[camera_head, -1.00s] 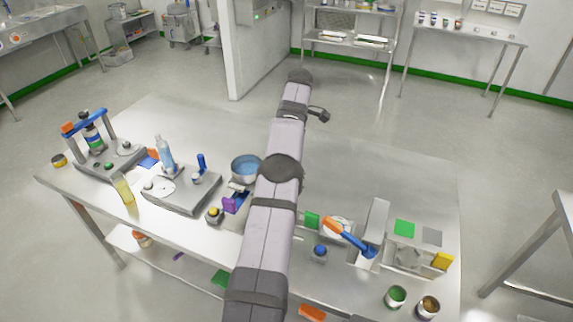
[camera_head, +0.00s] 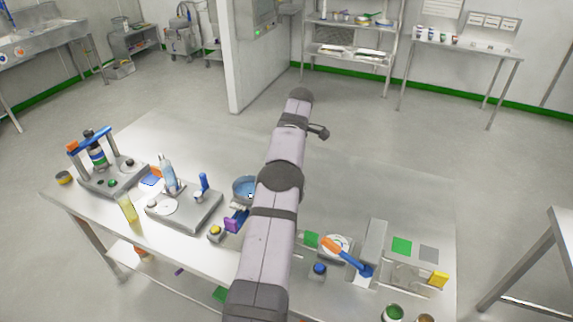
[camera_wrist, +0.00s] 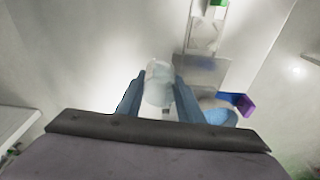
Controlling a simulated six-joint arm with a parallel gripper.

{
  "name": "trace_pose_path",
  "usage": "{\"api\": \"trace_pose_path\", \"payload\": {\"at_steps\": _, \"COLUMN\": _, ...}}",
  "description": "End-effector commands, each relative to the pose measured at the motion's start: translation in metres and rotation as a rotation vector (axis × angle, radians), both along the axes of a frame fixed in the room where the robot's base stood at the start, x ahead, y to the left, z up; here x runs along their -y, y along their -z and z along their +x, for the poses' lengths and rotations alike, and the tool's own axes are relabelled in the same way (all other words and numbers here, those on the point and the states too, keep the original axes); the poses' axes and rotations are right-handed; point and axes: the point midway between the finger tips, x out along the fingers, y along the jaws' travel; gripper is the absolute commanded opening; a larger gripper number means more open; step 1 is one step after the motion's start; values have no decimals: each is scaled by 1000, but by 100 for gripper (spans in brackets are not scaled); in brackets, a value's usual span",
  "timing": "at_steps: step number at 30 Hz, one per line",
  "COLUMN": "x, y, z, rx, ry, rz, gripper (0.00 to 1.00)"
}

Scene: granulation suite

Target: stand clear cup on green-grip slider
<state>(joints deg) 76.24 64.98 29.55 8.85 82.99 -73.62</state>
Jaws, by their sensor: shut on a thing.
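My gripper (camera_wrist: 158,98) shows in the wrist view with its two blue fingers shut on the clear cup (camera_wrist: 158,84). The cup looks see-through and roughly upright between the fingers, above a pale surface. A green grip (camera_wrist: 218,3) is cut off at the wrist view's top edge, at the end of a pale, clear-looking slider (camera_wrist: 204,33), ahead and right of the cup. A green block (camera_head: 311,239) beside my arm in the head view may be the same grip. My arm hides the gripper and cup in the head view.
A blue bowl (camera_head: 243,187) and a purple grip (camera_head: 234,223) stand just left of my arm; the purple grip (camera_wrist: 244,104) is right of my gripper in the wrist view. A blue-orange handle (camera_head: 345,256) lies to the right. The back right of the bench is bare.

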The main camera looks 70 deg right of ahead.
Motion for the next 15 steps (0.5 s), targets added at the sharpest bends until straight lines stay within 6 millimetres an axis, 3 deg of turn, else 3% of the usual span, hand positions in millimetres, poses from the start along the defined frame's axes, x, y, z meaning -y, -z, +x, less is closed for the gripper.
{"api": "trace_pose_path", "payload": {"at_steps": 8, "x": -19, "y": 23, "z": -6, "rx": 9, "ry": -2, "rz": 4, "gripper": 10}}
{"api": "trace_pose_path", "payload": {"at_steps": 15, "x": -48, "y": 46, "z": -18, "rx": 7, "ry": 1, "rz": 1, "gripper": 10}}
